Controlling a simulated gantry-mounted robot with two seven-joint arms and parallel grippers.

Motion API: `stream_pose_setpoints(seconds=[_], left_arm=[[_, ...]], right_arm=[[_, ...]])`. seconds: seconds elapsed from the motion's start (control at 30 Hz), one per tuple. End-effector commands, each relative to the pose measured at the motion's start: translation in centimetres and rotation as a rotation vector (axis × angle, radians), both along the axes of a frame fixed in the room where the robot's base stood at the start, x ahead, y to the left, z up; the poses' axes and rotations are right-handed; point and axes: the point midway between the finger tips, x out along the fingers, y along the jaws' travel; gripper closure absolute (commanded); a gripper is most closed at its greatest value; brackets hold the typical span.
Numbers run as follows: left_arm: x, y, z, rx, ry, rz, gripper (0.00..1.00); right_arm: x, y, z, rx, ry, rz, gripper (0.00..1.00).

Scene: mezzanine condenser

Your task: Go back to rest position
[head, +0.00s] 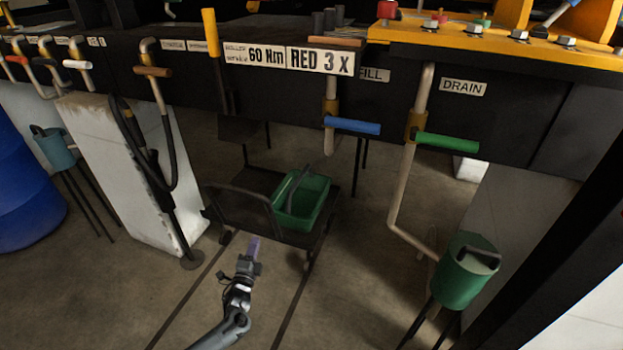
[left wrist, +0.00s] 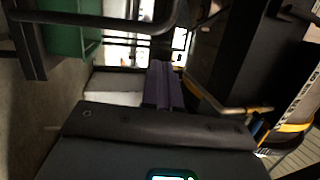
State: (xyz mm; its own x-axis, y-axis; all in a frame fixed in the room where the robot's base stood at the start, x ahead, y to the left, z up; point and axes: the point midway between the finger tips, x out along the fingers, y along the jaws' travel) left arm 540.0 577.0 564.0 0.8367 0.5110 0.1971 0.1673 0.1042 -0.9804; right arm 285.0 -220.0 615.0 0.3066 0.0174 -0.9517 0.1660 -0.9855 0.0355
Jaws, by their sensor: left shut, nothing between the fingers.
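My left gripper (head: 254,246) shows in the head view at the lower middle, in front of the dark cart (head: 240,198). Its purple fingers are together and hold nothing. In the left wrist view the same fingers (left wrist: 164,84) point away from the camera, side by side with nothing between them. The gripper is apart from the cart and from the green bin (head: 318,207) on it. My right gripper is in neither view.
A dark beam with valve handles, blue (head: 352,126) and green (head: 447,143), crosses above. A white block (head: 125,165) stands left, a green canister (head: 464,275) right. A blue barrel (head: 25,195) is far left. The floor around my left arm is clear.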

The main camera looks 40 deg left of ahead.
Motion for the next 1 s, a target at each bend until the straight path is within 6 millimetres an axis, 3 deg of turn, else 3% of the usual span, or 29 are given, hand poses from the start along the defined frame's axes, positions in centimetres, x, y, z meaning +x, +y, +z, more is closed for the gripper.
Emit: stream_pose_setpoints(seconds=[0.13, 0.23, 0.37, 0.47, 0.7, 0.9, 1.0], left_arm=[[-1.8, -0.3, -0.3, -0.004, 0.035, 0.000, 1.00], [-4.3, -1.1, -1.4, -0.018, 0.089, -0.002, 1.00], [-7.3, -4.5, -0.2, -0.066, 0.113, -0.043, 1.00], [-8.9, -8.9, 2.1, -0.178, 0.129, -0.090, 1.00], [-11.6, -20.3, 8.3, -0.700, 0.250, -0.135, 1.00], [-14.6, -29.5, 16.2, -1.133, 0.420, -0.117, 1.00], [-16.5, -32.7, 20.1, -1.287, 0.512, -0.081, 1.00]], right_arm=[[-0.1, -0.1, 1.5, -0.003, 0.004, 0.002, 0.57], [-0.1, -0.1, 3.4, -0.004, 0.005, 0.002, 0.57], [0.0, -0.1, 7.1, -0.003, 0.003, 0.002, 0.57], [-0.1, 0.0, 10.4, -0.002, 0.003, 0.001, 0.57], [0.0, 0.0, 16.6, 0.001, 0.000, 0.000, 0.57], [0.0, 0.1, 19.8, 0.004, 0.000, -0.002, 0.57], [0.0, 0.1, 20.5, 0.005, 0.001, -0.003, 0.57]])
